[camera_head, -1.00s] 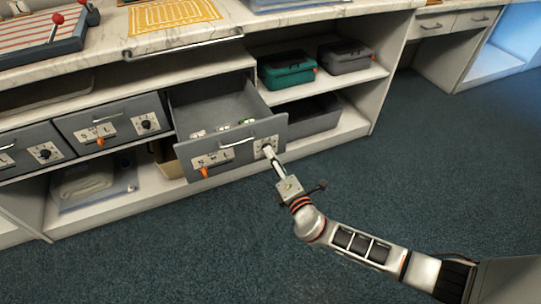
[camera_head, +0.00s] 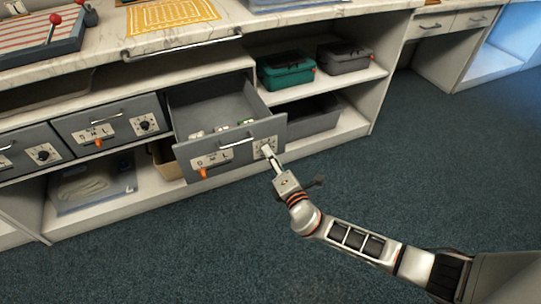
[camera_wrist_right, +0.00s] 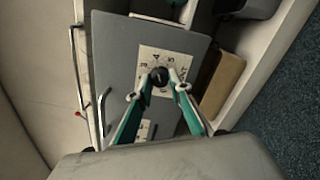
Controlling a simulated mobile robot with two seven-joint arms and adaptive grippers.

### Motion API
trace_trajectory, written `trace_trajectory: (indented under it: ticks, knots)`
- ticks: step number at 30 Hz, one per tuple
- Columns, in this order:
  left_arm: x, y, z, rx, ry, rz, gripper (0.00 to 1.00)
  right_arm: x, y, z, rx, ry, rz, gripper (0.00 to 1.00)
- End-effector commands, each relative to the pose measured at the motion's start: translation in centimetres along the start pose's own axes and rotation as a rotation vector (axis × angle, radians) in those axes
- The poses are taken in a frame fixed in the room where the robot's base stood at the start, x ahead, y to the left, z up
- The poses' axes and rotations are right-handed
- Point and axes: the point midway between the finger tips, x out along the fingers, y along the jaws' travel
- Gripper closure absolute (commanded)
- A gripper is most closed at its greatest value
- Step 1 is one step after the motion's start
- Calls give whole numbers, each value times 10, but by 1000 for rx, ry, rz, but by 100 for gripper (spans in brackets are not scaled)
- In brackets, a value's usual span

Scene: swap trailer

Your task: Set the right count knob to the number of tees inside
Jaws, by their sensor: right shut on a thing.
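The right drawer (camera_head: 187,152) is pulled open, and a few small white and green pieces (camera_head: 222,129) lie on its floor; they are too small to count surely. Its front has a handle, a label plate with an orange lever (camera_head: 203,172), and a count dial plate (camera_head: 258,147) at the right. In the right wrist view the black count knob (camera_wrist_right: 159,75) sits on the white numbered dial (camera_wrist_right: 146,62). My right gripper (camera_wrist_right: 165,82) has its fingers closed on both sides of the knob. In the head view my right gripper (camera_head: 272,158) hides the knob. My left gripper is not in view.
Two closed drawers with similar knobs (camera_head: 145,125) stand to the left. Teal (camera_head: 286,72) and grey (camera_head: 345,57) boxes sit on the shelf at right. The marble counter (camera_head: 110,42) overhangs above. A bin (camera_head: 90,188) stands below. The carpet at right is clear.

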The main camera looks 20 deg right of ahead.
Motion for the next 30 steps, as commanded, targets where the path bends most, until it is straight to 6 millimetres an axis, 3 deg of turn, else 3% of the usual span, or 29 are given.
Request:
trace_trajectory:
  ticks: [30]
  knots:
    - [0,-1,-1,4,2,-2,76,0,0,-1,-684,1,0,100]
